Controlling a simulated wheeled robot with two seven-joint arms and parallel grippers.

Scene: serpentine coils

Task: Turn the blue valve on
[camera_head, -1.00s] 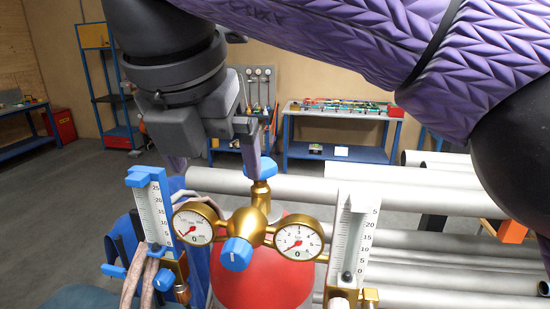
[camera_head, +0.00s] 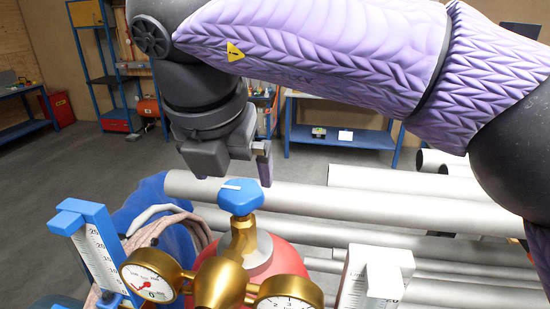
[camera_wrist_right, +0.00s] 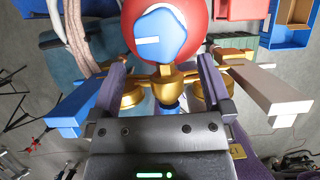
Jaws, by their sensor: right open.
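The blue valve knob (camera_head: 241,196) sits on a brass stem above the red cylinder (camera_head: 283,258). It has a white mark on top. In the right wrist view the knob (camera_wrist_right: 160,38) lies beyond the fingertips, roughly centred between them, with its white mark at the left. My right gripper (camera_head: 264,168) is just above and beyond the knob in the head view. In the right wrist view my right gripper (camera_wrist_right: 162,68) has its two fingers wide apart with nothing held. No contact with the knob shows. My left gripper is not in view.
Two round gauges (camera_head: 152,276) (camera_head: 289,294) flank the brass regulator (camera_head: 220,285). A blue-framed flow meter (camera_head: 95,245) stands left and a white one (camera_head: 372,280) right. Hoses (camera_head: 165,225) hang at the left. Grey pipes (camera_head: 340,200) run behind the cylinder.

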